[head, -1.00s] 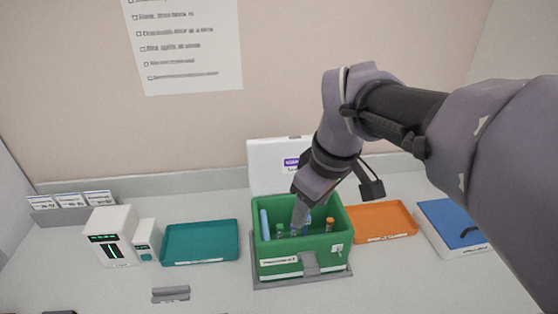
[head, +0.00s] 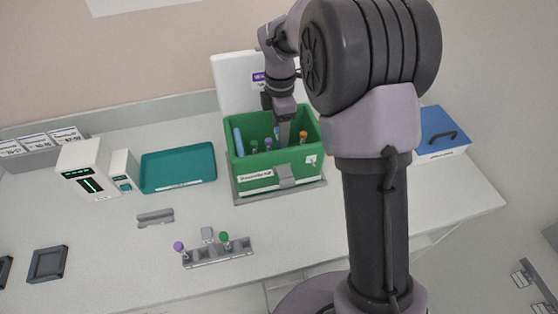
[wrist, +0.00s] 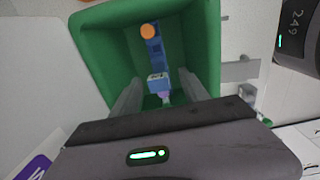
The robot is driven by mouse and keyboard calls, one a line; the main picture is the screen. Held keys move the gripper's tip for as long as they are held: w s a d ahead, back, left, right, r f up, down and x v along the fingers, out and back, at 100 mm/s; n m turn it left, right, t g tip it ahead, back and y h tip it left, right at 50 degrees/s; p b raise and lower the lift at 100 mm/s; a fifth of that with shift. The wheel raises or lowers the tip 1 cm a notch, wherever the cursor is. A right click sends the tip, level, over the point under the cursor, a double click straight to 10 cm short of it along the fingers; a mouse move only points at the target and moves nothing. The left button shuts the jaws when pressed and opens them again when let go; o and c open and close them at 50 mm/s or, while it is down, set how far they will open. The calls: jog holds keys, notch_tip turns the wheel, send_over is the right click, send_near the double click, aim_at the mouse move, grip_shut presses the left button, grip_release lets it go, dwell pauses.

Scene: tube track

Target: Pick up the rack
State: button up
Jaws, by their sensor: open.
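A rack (wrist: 154,52) with a bluish body and a pale block (wrist: 158,80) on it stands inside the green box (head: 238,171). An orange cap (wrist: 147,31) and a purple cap show along it; in the head view, green, purple and orange caps (head: 303,134) show in the box. The rack's lower part is hidden by the box walls. My gripper (wrist: 159,88) is open, its fingers reaching into the box on either side of the pale block. In the head view my gripper (head: 283,132) points down into the box; contact cannot be told.
A second, grey rack (head: 218,254) with purple and green caps lies at the table front. The teal tray (head: 178,168), white devices (head: 86,168) and grey holder (head: 155,217) stand left. A blue-lidded box (head: 438,134) is right. A blue stick (head: 238,141) leans inside the green box.

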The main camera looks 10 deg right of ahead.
jog(key=f+b, duration=0.1)
jog(key=f, duration=0.1)
jog(key=f+b, duration=0.1)
jog(key=f, duration=0.1)
jog(key=shift+w+a+f, duration=0.1)
jog(key=shift+a+f, duration=0.1)
jog(key=shift+f, duration=0.15)
jog(key=shift+r, duration=0.2)
jog(key=shift+c, duration=0.2)
grip_shut()
jog(key=shift+r, duration=0.1)
